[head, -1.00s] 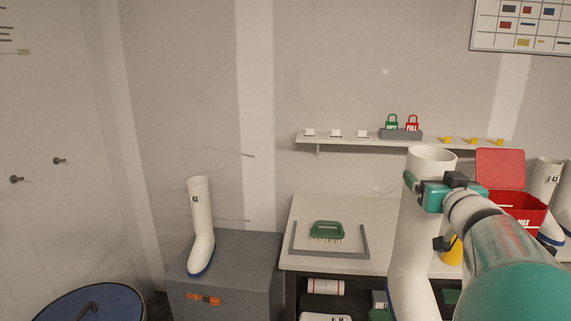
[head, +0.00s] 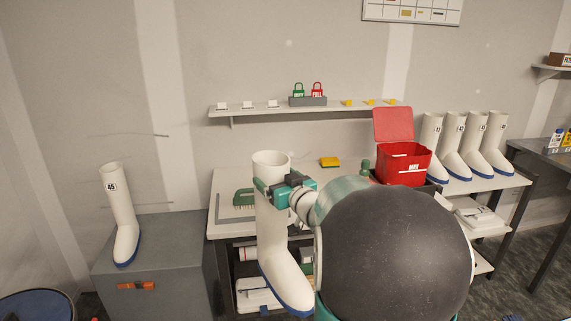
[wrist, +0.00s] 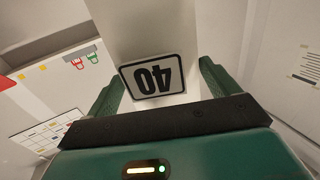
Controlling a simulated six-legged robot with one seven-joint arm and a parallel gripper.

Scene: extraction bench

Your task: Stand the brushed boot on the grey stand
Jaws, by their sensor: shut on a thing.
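My gripper (head: 274,190) is shut on the upper shaft of a white boot (head: 274,240) with a blue sole. The boot hangs nearly upright in front of the bench, toe pointing down and right. In the wrist view its label (wrist: 152,77) reads 40, upside down, between the green fingers. The grey box-like stand (head: 180,255) is at the left, with an orange latch on its front. Another white boot (head: 121,215), marked 45, stands on its left part. The right part of its top is bare. A green brush (head: 243,198) lies on the bench, partly hidden by the held boot.
The bench (head: 228,182) stands right of the grey stand, with a red box (head: 403,165) on it. Several white boots (head: 432,140) stand at the right. A wall shelf (head: 240,109) holds small items. A blue-rimmed round thing (head: 38,303) is at lower left.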

